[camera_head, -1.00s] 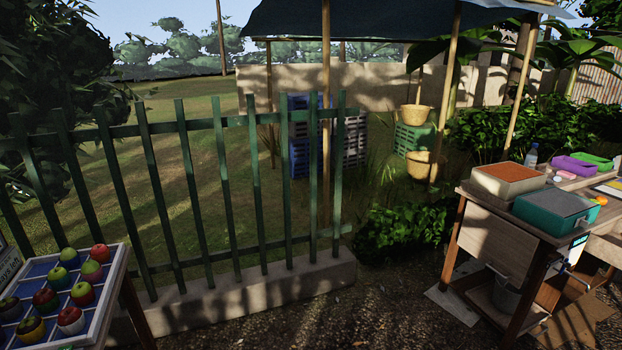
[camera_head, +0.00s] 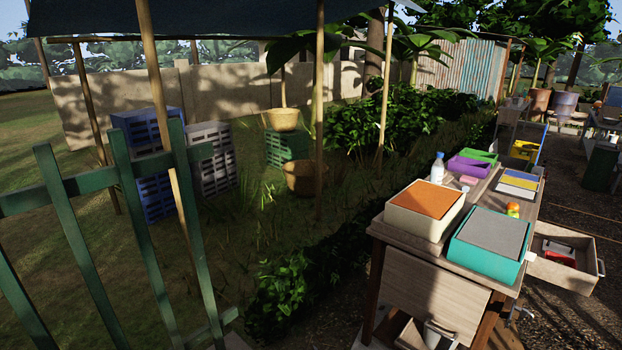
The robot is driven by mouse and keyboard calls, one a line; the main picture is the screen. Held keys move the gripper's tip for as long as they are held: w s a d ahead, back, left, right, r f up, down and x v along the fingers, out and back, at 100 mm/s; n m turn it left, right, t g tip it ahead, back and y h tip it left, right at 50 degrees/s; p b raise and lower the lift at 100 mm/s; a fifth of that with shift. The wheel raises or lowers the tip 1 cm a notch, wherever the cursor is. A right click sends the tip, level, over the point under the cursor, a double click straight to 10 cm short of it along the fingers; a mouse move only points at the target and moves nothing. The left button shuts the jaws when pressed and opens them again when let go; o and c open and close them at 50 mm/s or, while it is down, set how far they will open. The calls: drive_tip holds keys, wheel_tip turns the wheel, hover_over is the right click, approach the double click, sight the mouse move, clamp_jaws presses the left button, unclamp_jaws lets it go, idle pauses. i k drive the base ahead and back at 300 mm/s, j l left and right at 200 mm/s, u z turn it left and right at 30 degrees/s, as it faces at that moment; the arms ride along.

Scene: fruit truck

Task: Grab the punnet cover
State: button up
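I cannot make out for certain which thing is the punnet cover. On the wooden table at the right stand a cream box with an orange top (camera_head: 439,201) and a teal box with a grey top (camera_head: 497,232). Behind them lie a purple tray (camera_head: 469,166) and a green tray (camera_head: 481,156). A flat yellow, white and blue item (camera_head: 520,182) lies at the table's far right. My gripper is not in view.
The wooden table (camera_head: 428,279) has an open drawer (camera_head: 563,260) on its right. A bottle (camera_head: 437,168) and a small orange-red object (camera_head: 513,209) stand on it. A green fence (camera_head: 128,202) is at the left. Dark ground is open beyond the drawer.

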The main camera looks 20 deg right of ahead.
sight(547, 244)
drive_tip(key=i+l+z, duration=0.25)
drive_tip(key=z, duration=0.25)
drive_tip(key=i+z, duration=0.95)
drive_tip(key=i+j+z, duration=0.2)
drive_tip(key=z, duration=0.3)
drive_tip(key=i+l+z, duration=0.1)
drive_tip(key=i+z, duration=0.15)
drive_tip(key=i, duration=0.4)
drive_tip(key=i+z, duration=0.3)
drive_tip(key=i, duration=0.35)
drive_tip(key=i+l+u, duration=0.1)
drive_tip(key=i+u, duration=0.2)
drive_tip(key=i, duration=0.2)
drive_tip(key=i+l+u, duration=0.25)
drive_tip(key=i, duration=0.25)
